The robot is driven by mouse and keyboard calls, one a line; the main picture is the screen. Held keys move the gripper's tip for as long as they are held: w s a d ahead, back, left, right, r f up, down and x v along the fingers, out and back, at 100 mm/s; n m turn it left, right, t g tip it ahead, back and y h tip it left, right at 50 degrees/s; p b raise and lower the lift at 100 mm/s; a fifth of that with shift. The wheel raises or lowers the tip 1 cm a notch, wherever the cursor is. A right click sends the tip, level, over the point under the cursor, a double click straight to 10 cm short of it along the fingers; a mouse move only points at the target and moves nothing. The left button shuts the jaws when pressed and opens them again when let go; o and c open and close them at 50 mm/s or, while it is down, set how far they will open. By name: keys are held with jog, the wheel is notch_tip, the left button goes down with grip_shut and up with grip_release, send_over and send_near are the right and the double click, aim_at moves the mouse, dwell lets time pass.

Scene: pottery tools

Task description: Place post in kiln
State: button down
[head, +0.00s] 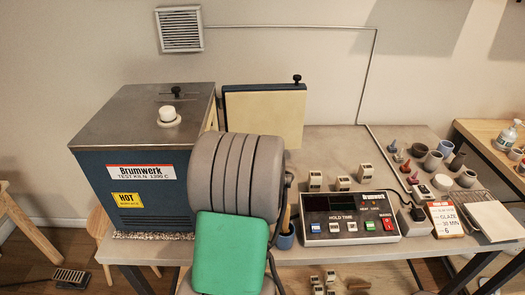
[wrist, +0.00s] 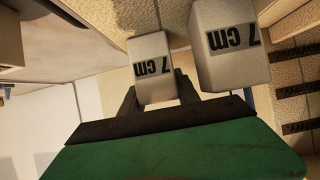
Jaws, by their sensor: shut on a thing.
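My gripper (wrist: 156,88) is shut on a pale post marked "7 cm" (wrist: 152,62), with a dark finger on each side of it in the wrist view. A second "7 cm" post (wrist: 230,45) stands close to its right, apart from the fingers. Both labels look upside down there. Pale brick walls around them look like the inside of the kiln. The blue kiln (head: 130,190) is at left in the head view, its door (head: 265,118) swung open. My arm hides the kiln opening and my gripper there. I cannot tell whether the held post touches the kiln floor.
Dark slots (wrist: 300,90) line a pale brick wall at right in the wrist view. Three more posts (head: 343,183) stand on the table behind the control box (head: 345,218). Several posts (head: 316,280) sit lower down. Small pots (head: 433,161) stand at right.

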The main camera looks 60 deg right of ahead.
jog(key=c, duration=1.2)
grip_release()
jog(key=shift+o, duration=0.2)
jog(key=shift+r, duration=0.25)
jog(key=b+v, duration=0.1)
jog(key=v, duration=1.1)
jog(key=shift+f+b, duration=0.2)
jog(key=shift+b, duration=0.1)
jog(key=shift+a, duration=0.1)
